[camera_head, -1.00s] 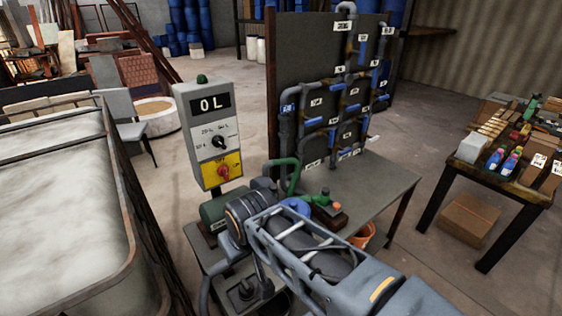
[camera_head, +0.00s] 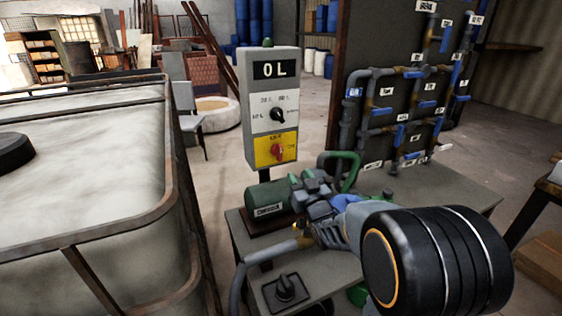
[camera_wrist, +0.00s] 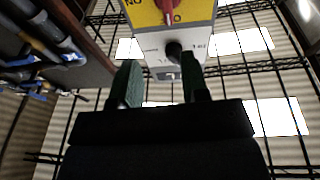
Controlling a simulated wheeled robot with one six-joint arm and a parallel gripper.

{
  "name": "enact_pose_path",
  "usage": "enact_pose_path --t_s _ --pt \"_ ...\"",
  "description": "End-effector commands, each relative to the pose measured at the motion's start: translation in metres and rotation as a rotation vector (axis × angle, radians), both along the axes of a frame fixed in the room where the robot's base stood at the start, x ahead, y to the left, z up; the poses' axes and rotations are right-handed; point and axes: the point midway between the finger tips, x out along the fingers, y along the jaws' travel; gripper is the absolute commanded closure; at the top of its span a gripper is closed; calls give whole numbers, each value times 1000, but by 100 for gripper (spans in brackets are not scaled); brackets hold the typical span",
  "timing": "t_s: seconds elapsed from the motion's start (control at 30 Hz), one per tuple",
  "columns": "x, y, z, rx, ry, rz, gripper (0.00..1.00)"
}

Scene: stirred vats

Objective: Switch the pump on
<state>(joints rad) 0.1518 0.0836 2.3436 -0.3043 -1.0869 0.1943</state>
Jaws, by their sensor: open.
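The control box (camera_head: 256,88) stands upright on a post, with a "0 L" display, a black selector knob (camera_head: 278,115) and a red rotary switch (camera_head: 277,152) on a yellow panel. The green pump motor (camera_head: 268,198) sits below it on the bench. My gripper (camera_head: 306,180) is in front of the box, low and to the right, apart from it. In the wrist view my gripper (camera_wrist: 160,64) is open and empty. There the box appears upside down, with the red switch (camera_wrist: 170,8) at the top edge and the black knob (camera_wrist: 174,50) between the fingers' lines.
A caged white tank (camera_head: 90,130) stands close on the left. A pipe panel with blue valves (camera_head: 400,110) rises on the right. A black knob on a plate (camera_head: 287,287) is at the bench front. My arm hides part of the bench (camera_head: 400,185).

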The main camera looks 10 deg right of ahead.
Motion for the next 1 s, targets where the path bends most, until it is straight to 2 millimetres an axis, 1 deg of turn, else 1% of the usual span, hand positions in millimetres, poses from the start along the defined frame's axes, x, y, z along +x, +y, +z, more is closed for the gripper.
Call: enact_pose_path --t_s 0.03,0.1,0.27,0.37,0.47,0.8,1.0 --pt "1 0 -11 8 -39 16 58" --pt "1 1 -12 18 -94 37 58" --pt "1 2 -12 33 -169 69 58" --pt "8 4 -8 37 -184 76 58" --pt "22 8 -1 39 -189 78 58" --pt "81 19 24 38 -187 77 58" --pt "106 25 34 38 -187 78 58"
